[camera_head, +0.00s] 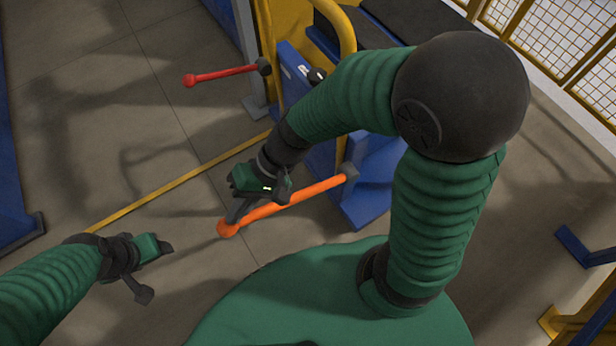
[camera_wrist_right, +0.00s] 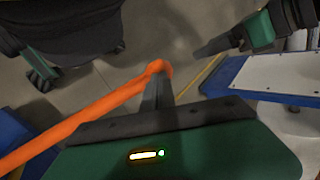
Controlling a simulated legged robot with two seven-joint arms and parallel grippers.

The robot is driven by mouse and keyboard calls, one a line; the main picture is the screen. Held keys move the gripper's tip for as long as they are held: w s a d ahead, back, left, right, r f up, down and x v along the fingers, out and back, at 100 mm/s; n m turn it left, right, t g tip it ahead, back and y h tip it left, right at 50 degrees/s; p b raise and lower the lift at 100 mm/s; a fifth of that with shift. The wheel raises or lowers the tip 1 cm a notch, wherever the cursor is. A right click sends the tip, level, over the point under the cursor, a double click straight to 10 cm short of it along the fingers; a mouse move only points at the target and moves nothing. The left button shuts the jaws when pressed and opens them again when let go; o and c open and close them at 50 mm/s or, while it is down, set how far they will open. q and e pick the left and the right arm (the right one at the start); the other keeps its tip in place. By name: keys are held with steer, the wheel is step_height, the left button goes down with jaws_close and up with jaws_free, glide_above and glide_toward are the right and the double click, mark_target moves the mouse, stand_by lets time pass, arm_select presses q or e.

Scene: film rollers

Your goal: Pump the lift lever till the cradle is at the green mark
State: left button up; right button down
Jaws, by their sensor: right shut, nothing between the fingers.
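The orange lever (camera_head: 300,196) slopes from a dark pivot at the blue stand down to a ball end (camera_head: 228,229). It also shows in the right wrist view (camera_wrist_right: 95,117). My right gripper (camera_head: 236,213) is shut and empty, its finger tips close beside the lever near the ball end. I cannot tell whether they touch the lever. My left gripper (camera_head: 142,288) is lower left, apart from the lever; it also shows at the top right of the right wrist view (camera_wrist_right: 205,48). I cannot make out its finger gap. I cannot pick out the cradle or the green mark.
A red lever (camera_head: 220,75) sticks out left from the machine, beyond the orange one. A yellow tube frame (camera_head: 345,35) and a blue stand (camera_head: 365,205) stand behind my right arm. A yellow line (camera_head: 165,188) crosses the floor. Open floor lies to the left.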

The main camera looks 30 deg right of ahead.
steer(key=f+b, duration=0.2)
steer(key=a+f+b, duration=0.1)
steer(key=f+b, duration=0.3)
steer(key=shift+a+f, duration=0.15)
steer(key=shift+a, duration=0.1)
steer(key=d+r+p, duration=0.4)
steer(key=r+p, duration=0.4)
steer(key=d+r+p, duration=0.4)
steer(key=r+p, duration=0.4)
steer(key=r, duration=0.1)
steer(key=shift+w+d+r, duration=0.15)
steer(key=shift+d+r, duration=0.1)
steer(key=shift+a+f, duration=0.1)
